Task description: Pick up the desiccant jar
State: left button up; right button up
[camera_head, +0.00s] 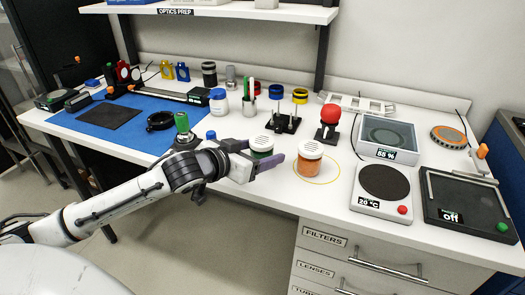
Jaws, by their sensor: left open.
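A jar with orange contents and a white vented lid (309,161) stands upright on the white bench, inside a thin yellow ring. A similar jar with green contents (261,146) stands to its left, partly hidden by my left gripper. The frame does not label which is the desiccant jar. My left gripper (262,158) is open, reaching in from the left. Its purple finger crosses in front of the green jar and its tip points toward the orange jar, with a small gap showing. I cannot tell whether it touches the green jar. My right gripper is not in view.
A red-knobbed stand (329,122) and filter posts (285,122) stand behind the jars. A hotplate (382,190), a balance (388,139) and a black tray-like device (468,205) fill the right side. A blue mat (130,125) with optics lies left. The bench front edge is close to the jars.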

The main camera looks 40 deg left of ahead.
pick_arm(q)
jog(key=x, duration=0.4)
jog(key=shift+w+a+r, duration=0.1)
jog(key=shift+w+a, duration=0.2)
jog(key=shift+w, duration=0.1)
jog(key=shift+w+f, duration=0.25)
jog(key=shift+w, duration=0.1)
jog(key=c, duration=1.2)
